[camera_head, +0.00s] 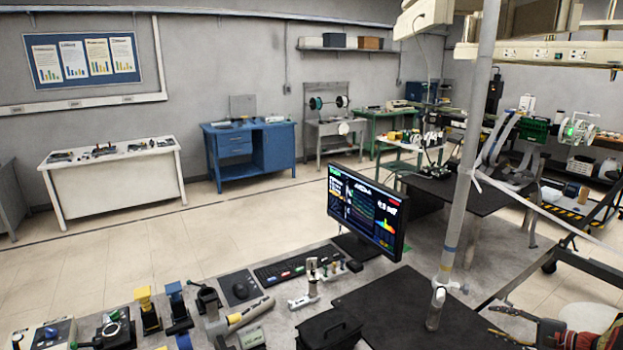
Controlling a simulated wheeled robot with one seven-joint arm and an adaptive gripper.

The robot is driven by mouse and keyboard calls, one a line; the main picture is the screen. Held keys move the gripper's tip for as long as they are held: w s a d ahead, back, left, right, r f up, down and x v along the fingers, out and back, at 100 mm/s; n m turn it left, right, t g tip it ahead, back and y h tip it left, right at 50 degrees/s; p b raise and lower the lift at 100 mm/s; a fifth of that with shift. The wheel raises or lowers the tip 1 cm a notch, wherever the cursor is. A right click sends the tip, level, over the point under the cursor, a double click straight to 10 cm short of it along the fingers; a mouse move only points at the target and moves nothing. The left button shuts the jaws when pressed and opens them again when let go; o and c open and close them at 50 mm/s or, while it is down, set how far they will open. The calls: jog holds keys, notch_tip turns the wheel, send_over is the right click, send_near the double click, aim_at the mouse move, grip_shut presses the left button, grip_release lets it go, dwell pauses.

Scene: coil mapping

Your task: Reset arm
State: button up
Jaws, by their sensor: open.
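My gripper (499,322) shows at the lower right edge, its jaws open towards the left with nothing seen between them. The gripper is apart from the bench, to the right of the dark mat (410,312) and the grey upright post (459,190).
A grey bench in front holds a monitor (367,208), a keyboard (293,265), a black box (329,330) and several small tools and devices. A dark-topped table (482,194) stands behind the post. A white table (115,185) and blue desk (249,149) line the wall; floor between is clear.

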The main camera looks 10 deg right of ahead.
jog(key=s+a+f+n+g, duration=0.2)
jog(key=s+a+g, duration=0.5)
jog(key=s+a, duration=0.5)
jog(key=s+a+r+n+h, duration=0.2)
jog(key=s+a+r+n, duration=0.3)
jog(key=a, duration=0.7)
jog(key=s+a+r+n+h, duration=0.2)
jog(key=s+a+r+n, duration=0.3)
jog(key=a+r, duration=0.4)
jog(key=s+a+r+n+h, duration=0.2)
jog(key=s+a+r+n, duration=0.3)
jog(key=a, duration=0.9)
notch_tip(320, 180, up, 2)
jog(key=shift+s+a+r+h+b, duration=0.1)
jog(key=shift+s+a+h+b, duration=0.25)
jog(key=shift+s, duration=0.8)
